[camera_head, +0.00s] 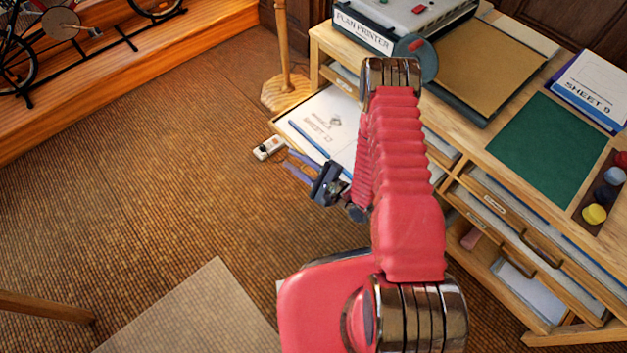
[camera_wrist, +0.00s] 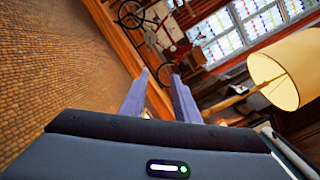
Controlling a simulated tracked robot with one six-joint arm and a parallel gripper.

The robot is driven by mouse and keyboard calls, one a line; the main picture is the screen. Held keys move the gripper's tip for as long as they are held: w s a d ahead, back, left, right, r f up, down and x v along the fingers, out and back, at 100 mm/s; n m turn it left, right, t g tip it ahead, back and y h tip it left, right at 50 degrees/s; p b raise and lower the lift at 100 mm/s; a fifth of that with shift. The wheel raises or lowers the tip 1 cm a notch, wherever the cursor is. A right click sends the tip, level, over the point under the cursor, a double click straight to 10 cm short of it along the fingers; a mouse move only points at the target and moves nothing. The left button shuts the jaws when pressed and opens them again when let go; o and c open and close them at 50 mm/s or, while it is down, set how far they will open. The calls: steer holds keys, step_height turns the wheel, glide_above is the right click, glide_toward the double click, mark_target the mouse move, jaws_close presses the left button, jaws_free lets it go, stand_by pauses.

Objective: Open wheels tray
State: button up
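A wooden plan chest (camera_head: 541,212) with several trays stands at the right in the head view. One tray (camera_head: 283,119) at its left end is pulled out and holds a white drawing sheet (camera_head: 325,124). Several other trays at the right look closed, with curved handles (camera_head: 542,245). I cannot read which tray is for wheels. My gripper (camera_head: 287,161) is open and empty, with its blue fingers apart, just in front of the pulled-out tray in the picture. The fingers also show apart in the wrist view (camera_wrist: 159,78). My red arm hides the chest's middle.
A plan printer (camera_head: 365,32), green mat (camera_head: 546,150) and paint pots (camera_head: 594,213) are on the chest. A small white object (camera_head: 269,148) shows near my fingertips. A lamp (camera_wrist: 288,70) and bicycle (camera_wrist: 131,14) are in the wrist view.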

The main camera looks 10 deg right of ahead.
steer(key=s+a+r+n+g+y, duration=0.1)
steer(key=a+r+n+g+y, duration=0.25)
steer(key=r, duration=0.45)
steer(key=s+a+r+n+g+y, duration=0.1)
steer(key=a+r+n+g+y, duration=0.2)
steer(key=r, duration=0.5)
steer(key=s+a+r+n+g+h, duration=0.35)
steer(key=s+r+n+g, duration=0.4)
steer(key=s+r, duration=0.25)
steer(key=s+d+r+n+h, duration=0.3)
steer(key=s+d+r+h, duration=0.35)
steer(key=s+h, duration=0.2)
steer(key=s+d+r+t+h, duration=0.1)
steer(key=d+r+t+h, duration=0.2)
steer(key=d, duration=0.3)
steer(key=s+d+r+n+t+h, duration=0.1)
steer(key=s+d+r+t+h, duration=0.1)
steer(key=d+r, duration=0.3)
steer(key=shift+d+t+h, duration=0.5)
steer(key=shift+d+h, duration=0.15)
steer(key=shift+d, duration=0.45)
steer(key=shift+r, duration=0.1)
